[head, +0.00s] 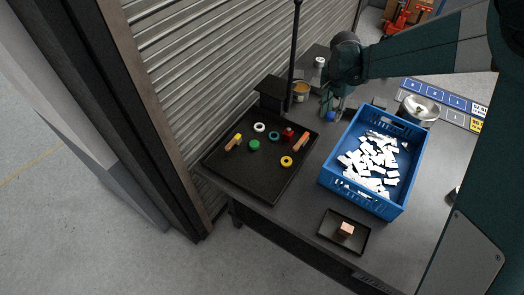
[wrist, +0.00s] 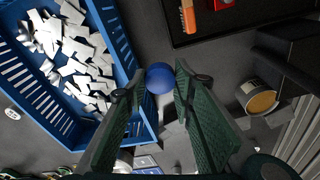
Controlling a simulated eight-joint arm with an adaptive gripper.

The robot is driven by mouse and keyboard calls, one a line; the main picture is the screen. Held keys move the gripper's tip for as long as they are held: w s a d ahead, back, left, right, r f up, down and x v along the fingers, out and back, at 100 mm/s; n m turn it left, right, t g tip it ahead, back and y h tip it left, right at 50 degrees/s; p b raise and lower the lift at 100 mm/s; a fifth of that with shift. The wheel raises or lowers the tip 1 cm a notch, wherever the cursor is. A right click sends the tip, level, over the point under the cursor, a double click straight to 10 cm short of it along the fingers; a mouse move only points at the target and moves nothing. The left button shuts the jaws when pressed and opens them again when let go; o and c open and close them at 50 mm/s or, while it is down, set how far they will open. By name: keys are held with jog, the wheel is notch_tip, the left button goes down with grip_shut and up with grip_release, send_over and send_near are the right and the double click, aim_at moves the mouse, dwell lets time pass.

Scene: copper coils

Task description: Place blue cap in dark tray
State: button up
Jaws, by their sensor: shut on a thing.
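The blue cap (head: 330,116) is held at the tips of my gripper (head: 332,110), between the blue crate and the large dark tray's far end. In the wrist view the round blue cap (wrist: 159,78) sits between the two green fingers of my gripper (wrist: 160,88). The large dark tray (head: 235,178) lies left of my gripper, with several coloured rings, caps and blocks on it. Its edge shows at the top of the wrist view (wrist: 215,38). I cannot tell exactly how high the cap is above the table.
A blue crate (head: 331,181) full of white pieces stands right of the large tray. A small dark tray (head: 330,221) with a copper block (head: 346,229) lies in front. A tin (head: 300,92), a black box (head: 271,94) and a dark pole (head: 293,55) stand behind the large tray.

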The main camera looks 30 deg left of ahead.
jog(key=s+a+n, duration=0.3)
jog(key=s+a, duration=1)
jog(key=n, duration=0.3)
send_over(245, 164)
jog(key=shift+y, duration=0.3)
jog(key=shift+s+f, duration=0.15)
jog(key=shift+f, duration=1.15)
jog(key=shift+s+f, duration=0.1)
jog(key=shift+f, duration=1.2)
jog(key=shift+f+b, duration=0.3)
jog(key=shift+f, duration=2.85)
jog(key=shift+f, duration=0.15)
jog(key=shift+f, duration=1.75)
jog(key=shift+f, duration=0.1)
